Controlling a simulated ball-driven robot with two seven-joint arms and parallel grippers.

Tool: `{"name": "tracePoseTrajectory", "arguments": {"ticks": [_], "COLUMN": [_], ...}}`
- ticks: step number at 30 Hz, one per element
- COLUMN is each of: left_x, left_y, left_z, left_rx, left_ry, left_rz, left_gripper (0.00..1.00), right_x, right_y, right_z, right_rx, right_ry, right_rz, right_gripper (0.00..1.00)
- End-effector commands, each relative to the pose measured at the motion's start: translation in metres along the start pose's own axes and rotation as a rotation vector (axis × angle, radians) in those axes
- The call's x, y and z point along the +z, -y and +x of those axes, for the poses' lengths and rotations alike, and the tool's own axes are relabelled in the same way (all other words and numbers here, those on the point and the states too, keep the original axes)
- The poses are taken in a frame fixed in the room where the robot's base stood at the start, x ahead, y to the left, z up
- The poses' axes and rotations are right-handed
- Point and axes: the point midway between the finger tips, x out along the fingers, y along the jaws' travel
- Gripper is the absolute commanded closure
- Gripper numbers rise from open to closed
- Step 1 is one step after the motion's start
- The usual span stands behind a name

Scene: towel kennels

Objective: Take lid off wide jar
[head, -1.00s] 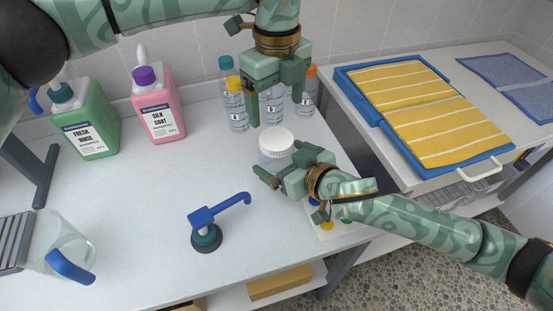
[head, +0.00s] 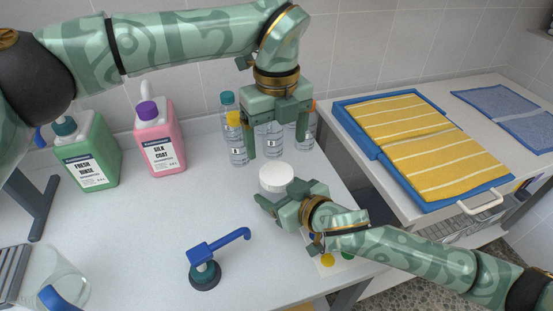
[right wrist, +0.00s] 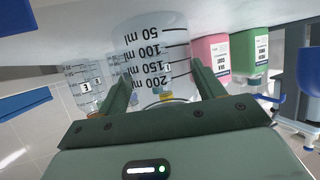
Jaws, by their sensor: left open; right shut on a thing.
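The wide jar (right wrist: 152,48) is clear with black millilitre marks. It stands between the fingers of my right gripper (right wrist: 161,88) in the right wrist view, where it appears upside down. In the head view its white lid (head: 276,178) is on top, and the right gripper (head: 286,197) is shut on the jar's body from the front right, hiding much of it. My left gripper (head: 278,148) points down above and slightly behind the lid. Its fingers are apart with nothing held between them.
Several clear bottles (head: 236,146) with coloured caps stand just behind the left gripper. A pink bottle (head: 160,145) and a green bottle (head: 92,155) stand at the back left. A blue pump (head: 205,260) stands at the front. A yellow towel (head: 420,140) lies at right.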

Motion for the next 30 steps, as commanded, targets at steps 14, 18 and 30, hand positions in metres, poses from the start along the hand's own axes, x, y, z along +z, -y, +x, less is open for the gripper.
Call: {"name": "tracePoseTrajectory", "arguments": {"ticks": [14, 18, 30], "left_x": [0.0000, -0.0001, -0.0001], "left_y": [0.0001, 0.0001, 0.0000], "left_z": [0.0000, 0.0001, 0.0002], "left_rx": [-0.001, -0.001, 0.001], "left_ry": [0.000, 0.000, 0.001], "left_rz": [1.478, 1.936, -3.093], "left_gripper": [0.18, 0.18, 0.18], "right_x": [0.0000, 0.0000, 0.0000], "right_y": [-0.0002, -0.0002, -0.0002], "right_z": [-0.0001, -0.0001, -0.0001], "right_rx": [0.000, 0.000, 0.000], "right_ry": [0.000, 0.000, 0.000], "right_rz": [0.000, 0.000, 0.000], "right_gripper": [0.96, 0.96, 0.96]}}
